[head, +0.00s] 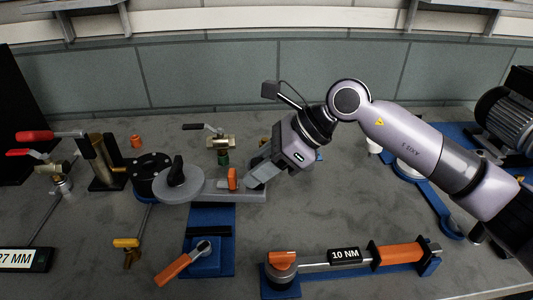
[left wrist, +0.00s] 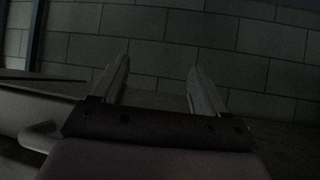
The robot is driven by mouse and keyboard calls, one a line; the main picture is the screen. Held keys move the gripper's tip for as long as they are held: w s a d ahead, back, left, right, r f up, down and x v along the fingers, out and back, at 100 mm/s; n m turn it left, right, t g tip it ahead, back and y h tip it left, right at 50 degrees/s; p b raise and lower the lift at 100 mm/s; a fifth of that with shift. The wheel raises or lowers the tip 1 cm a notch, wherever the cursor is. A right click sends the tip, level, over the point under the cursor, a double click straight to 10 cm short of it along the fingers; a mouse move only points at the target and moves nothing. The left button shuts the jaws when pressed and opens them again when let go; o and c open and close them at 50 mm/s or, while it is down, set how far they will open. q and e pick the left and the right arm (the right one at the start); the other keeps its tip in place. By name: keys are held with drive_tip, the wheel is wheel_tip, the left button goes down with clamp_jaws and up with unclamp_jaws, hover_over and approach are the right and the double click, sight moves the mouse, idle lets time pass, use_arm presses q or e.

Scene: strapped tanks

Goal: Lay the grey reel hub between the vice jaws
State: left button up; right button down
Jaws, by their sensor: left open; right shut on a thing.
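The grey reel hub (head: 177,192) appears as a round grey disc with a black knob, joined to or overlapping a flat grey bar (head: 212,191) on its right. My right gripper (head: 252,182) comes down from the right at the bar's right end, beside an upright orange piece (head: 232,178). It is shut on a grey part there; the exact contact is unclear. The blue vice (head: 208,262), with dark jaws and an orange handle, stands just in front of the bar. My left gripper (left wrist: 158,88) is open and empty in the left wrist view, facing a wall.
A black round flange (head: 150,165) and brass valves stand behind and left of the hub. A torque tool marked 10 NM (head: 345,255) lies on a blue holder at front right. A motor (head: 505,115) stands at far right. Grey bench lies bare between vice and torque tool.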

sight(254, 192)
use_arm(q)
drive_tip(key=shift+w+d, duration=0.45)
use_arm(e)
drive_tip(key=shift+w+a+r+n+g, duration=0.15)
drive_tip(key=shift+w+a+n+g, duration=0.25)
drive_tip(key=shift+a+n+g, duration=0.15)
use_arm(q)
drive_tip(key=shift+a, duration=0.1)
use_arm(e)
drive_tip(key=shift+b, duration=0.5)
wheel_tip(254, 192, down, 6)
drive_tip(key=b, duration=0.4)
drive_tip(key=shift+r+b, duration=0.25)
drive_tip(key=shift+b, duration=0.15)
drive_tip(key=shift+f+b, duration=0.5)
drive_tip(key=shift+f, duration=0.1)
use_arm(q)
drive_tip(key=f, duration=0.6)
drive_tip(key=shift+d, duration=0.35)
use_arm(e)
drive_tip(key=shift+f, duration=0.15)
drive_tip(key=c, duration=0.7)
unclamp_jaws()
drive_tip(key=shift+d, duration=0.1)
drive_tip(key=shift+f, duration=0.1)
